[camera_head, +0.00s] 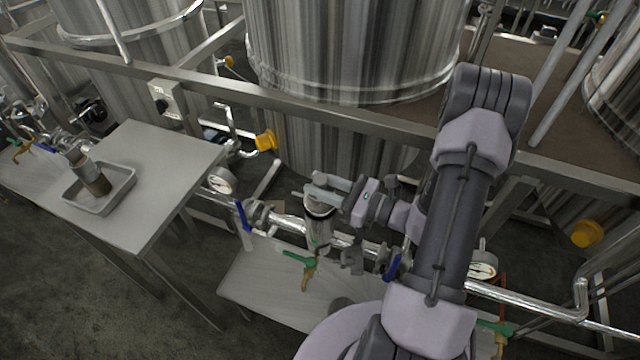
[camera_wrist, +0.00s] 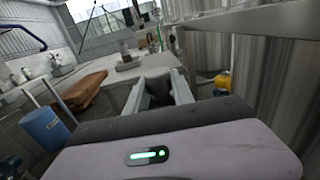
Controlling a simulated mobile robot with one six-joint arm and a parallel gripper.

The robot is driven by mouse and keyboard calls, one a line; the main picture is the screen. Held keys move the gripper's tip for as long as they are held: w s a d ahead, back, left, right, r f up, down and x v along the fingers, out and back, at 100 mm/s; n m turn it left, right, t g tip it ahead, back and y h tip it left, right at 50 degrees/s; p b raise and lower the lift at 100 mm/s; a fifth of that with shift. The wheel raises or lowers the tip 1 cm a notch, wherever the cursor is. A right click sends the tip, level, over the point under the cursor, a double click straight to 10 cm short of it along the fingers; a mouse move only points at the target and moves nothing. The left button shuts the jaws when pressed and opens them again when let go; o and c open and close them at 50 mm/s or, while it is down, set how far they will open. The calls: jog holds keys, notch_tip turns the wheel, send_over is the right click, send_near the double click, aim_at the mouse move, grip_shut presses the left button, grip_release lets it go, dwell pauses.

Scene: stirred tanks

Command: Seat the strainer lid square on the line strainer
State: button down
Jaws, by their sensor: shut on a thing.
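My gripper (camera_head: 324,190) is shut on the strainer lid (camera_wrist: 158,86), a grey round piece between the two pale fingers in the wrist view (camera_wrist: 157,92). In the head view the gripper reaches in from the right, and the fingers hide much of the lid. The line strainer (camera_head: 318,232) is an upright metal body in the pipe line, directly below the fingers in that view. The lid appears at or just above its top. I cannot tell whether they touch or whether the lid is square.
A steel table (camera_head: 165,160) at left bears a shallow tray (camera_head: 112,200) with a brownish cylinder (camera_head: 90,176) in it. Pipes, a gauge (camera_head: 221,181), a blue-handled valve (camera_head: 242,215) and a green-handled valve (camera_head: 298,258) crowd the strainer. A frame rail (camera_head: 290,103) and large tanks stand behind.

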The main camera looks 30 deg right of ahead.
jog(key=shift+f, duration=0.15)
jog(key=shift+f+b, duration=0.2)
jog(key=shift+b, duration=0.1)
jog(key=shift+r, duration=0.4)
jog(key=shift+w, duration=0.15)
jog(key=shift+f, duration=0.35)
dwell(1.2)
jog(key=shift+r, duration=0.1)
